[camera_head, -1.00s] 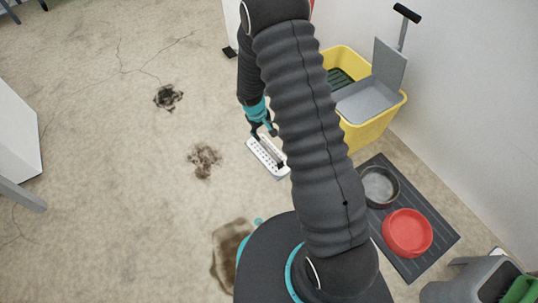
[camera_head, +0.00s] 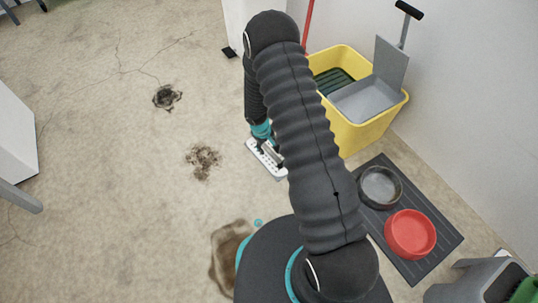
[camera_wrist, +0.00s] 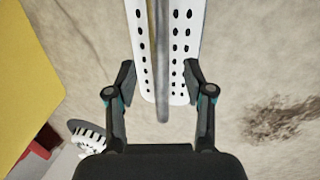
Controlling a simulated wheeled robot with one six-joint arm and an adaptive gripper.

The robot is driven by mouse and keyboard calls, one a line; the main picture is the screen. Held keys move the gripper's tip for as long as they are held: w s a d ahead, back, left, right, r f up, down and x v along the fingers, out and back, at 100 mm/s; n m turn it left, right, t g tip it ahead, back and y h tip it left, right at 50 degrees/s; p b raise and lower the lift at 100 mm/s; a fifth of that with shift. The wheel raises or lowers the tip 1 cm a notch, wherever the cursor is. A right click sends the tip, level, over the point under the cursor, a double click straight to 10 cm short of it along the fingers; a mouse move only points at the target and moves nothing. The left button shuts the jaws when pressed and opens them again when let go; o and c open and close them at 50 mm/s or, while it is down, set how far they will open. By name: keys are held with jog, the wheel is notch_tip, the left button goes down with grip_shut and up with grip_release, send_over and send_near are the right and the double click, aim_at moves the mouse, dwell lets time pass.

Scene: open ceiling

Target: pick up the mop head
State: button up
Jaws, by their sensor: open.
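The mop head is a white plate with rows of dark holes. In the head view the mop head (camera_head: 258,158) lies on the floor left of the yellow bucket, partly hidden by my arm. In the wrist view the mop head (camera_wrist: 180,90) runs up from the middle, with a grey bar along its centre. My gripper (camera_wrist: 160,72) is open, one finger on each side of the plate's near end. Small gaps seem to show between fingers and plate. In the head view my gripper (camera_head: 266,143) is right over the plate, mostly hidden.
A yellow bucket (camera_head: 368,132) with a grey wringer (camera_head: 365,100) stands by the wall. A dark mat (camera_head: 428,258) holds a grey bowl (camera_head: 380,187) and a red bowl (camera_head: 410,233). Floor stains lie left, including one brown patch (camera_head: 204,160).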

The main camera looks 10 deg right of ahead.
aim_at(268, 149)
jog(key=f, duration=0.3)
jog(key=shift+w+d+f, duration=0.2)
jog(key=shift+w+d, duration=0.05)
grip_shut()
jog(key=shift+r, duration=0.15)
notch_tip(268, 149, up, 4)
jog(key=shift+p, duration=0.35)
jog(key=s+d+r+b, duration=0.2)
jog(key=s+d+r, duration=0.4)
jog(key=s, duration=0.4)
jog(key=shift+d+r, duration=0.15)
jog(key=shift+r, duration=0.25)
